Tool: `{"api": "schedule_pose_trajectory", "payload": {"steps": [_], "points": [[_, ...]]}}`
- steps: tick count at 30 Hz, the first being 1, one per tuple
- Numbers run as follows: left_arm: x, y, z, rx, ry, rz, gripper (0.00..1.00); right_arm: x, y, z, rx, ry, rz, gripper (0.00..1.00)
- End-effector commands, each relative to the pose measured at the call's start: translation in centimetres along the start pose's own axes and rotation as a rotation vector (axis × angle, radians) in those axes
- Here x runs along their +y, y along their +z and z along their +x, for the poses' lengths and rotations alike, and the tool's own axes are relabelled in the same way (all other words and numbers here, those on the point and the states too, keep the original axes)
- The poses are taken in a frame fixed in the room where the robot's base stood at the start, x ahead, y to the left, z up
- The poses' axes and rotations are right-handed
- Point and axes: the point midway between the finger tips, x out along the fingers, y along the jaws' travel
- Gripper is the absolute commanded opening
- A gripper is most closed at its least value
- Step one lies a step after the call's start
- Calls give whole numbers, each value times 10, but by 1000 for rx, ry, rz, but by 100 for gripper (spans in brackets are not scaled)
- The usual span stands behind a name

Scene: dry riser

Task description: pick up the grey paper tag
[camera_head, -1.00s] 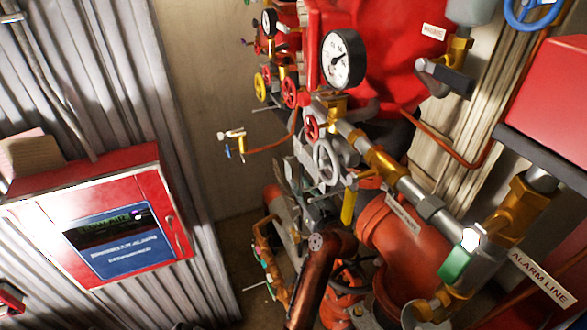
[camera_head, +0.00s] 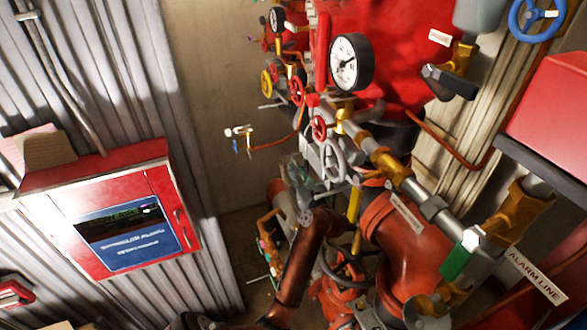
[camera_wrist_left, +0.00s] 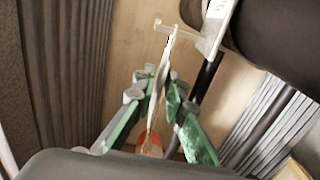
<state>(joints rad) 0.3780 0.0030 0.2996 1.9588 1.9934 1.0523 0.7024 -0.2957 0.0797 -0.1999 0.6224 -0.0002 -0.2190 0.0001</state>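In the left wrist view a thin pale strip, which looks like the grey paper tag (camera_wrist_left: 166,62), stands nearly edge-on between the green fingers of my left gripper (camera_wrist_left: 161,88). The fingertips are close together with the strip between them; its lower part runs down towards the palm. Its upper end is close to a pale bracket; I cannot tell whether they touch. In the head view my left gripper (camera_head: 301,180) is small, beside the grey handwheel, at the end of my copper-coloured arm. The tag cannot be made out there. My right gripper is not in view.
Red valve pipework with a pressure gauge (camera_head: 350,62) and a grey handwheel (camera_head: 333,160) crowds the area right of my gripper. A dark pipe (camera_wrist_left: 282,45) is close in the wrist view.

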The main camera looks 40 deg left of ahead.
Motion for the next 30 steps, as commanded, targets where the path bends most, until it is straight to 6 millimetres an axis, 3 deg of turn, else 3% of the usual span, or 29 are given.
{"api": "schedule_pose_trajectory", "payload": {"steps": [4, 20, 26, 30], "points": [[0, 0, 0, 0, 0, 0, 0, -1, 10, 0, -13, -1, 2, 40], [1, 6, 0, 0, 1, -3, 0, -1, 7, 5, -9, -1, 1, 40], [30, 6, 0, -2, 3, -1, 0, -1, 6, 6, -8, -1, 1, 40], [59, 5, 0, -1, 4, 1, 0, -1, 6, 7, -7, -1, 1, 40]]}}
